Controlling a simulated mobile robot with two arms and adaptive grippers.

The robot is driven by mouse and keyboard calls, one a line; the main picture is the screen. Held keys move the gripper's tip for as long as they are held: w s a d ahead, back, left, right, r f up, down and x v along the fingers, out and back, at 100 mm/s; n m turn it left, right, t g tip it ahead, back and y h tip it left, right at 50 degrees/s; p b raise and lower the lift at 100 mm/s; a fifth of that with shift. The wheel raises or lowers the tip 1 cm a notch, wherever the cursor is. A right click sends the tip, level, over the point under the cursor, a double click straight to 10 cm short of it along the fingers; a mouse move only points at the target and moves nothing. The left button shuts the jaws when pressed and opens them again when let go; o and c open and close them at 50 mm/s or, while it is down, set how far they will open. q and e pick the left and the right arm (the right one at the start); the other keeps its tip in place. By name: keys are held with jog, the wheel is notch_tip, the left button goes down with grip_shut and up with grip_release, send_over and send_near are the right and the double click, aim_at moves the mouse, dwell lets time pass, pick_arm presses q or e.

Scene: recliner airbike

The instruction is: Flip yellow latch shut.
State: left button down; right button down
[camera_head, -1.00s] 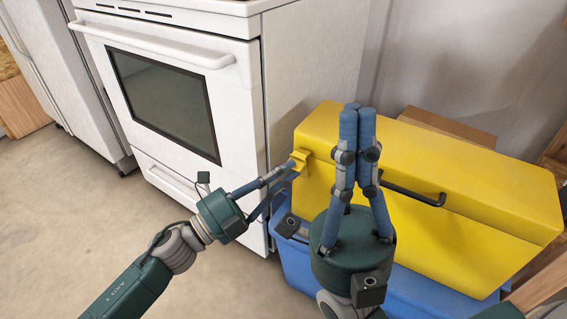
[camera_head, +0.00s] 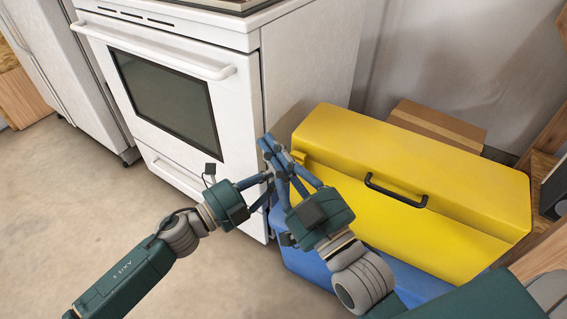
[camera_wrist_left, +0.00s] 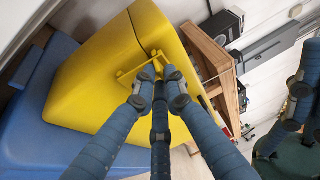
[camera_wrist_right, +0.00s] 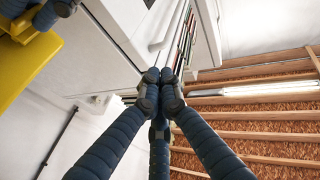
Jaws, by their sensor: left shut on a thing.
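The yellow case (camera_head: 440,185) has a black handle on its front. Its yellow latch (camera_wrist_left: 150,68) sticks out from the end of the case in the left wrist view. The latch is mostly hidden behind the fingers in the head view. My left gripper (camera_head: 270,180) is at the near left end of the case, shut on the latch, which shows at its fingertips (camera_wrist_left: 160,77) in the left wrist view. My right gripper (camera_head: 268,145) is shut and empty, its fingers crossing in front of the left gripper's tips. Its fingertips (camera_wrist_right: 160,82) are together in the right wrist view.
The case sits on a blue box (camera_head: 325,262). A white oven (camera_head: 170,100) stands close on the left of both grippers. A cardboard box (camera_head: 435,125) lies behind the case, and wooden shelving (camera_head: 545,170) stands to the right. The floor at left is clear.

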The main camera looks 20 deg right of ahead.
notch_tip(320, 180, down, 13)
jog(key=s+d+g+h+p, duration=0.2)
jog(key=g, duration=0.5)
pick_arm(q)
jog(key=shift+w+d+r+y+p, duration=0.2)
jog(key=shift+y+p, duration=0.3)
jog(key=shift+p, duration=0.7)
pick_arm(e)
jog(key=s+d+f+g+h, duration=0.2)
jog(key=s+d+f+g, duration=0.2)
jog(key=s+f, duration=0.5)
jog(key=shift+s+f+m+g, duration=0.3)
jog(key=shift+f+g, duration=0.5)
jog(key=shift+g, duration=0.3)
pick_arm(q)
jog(key=c, duration=1.8)
grip_release()
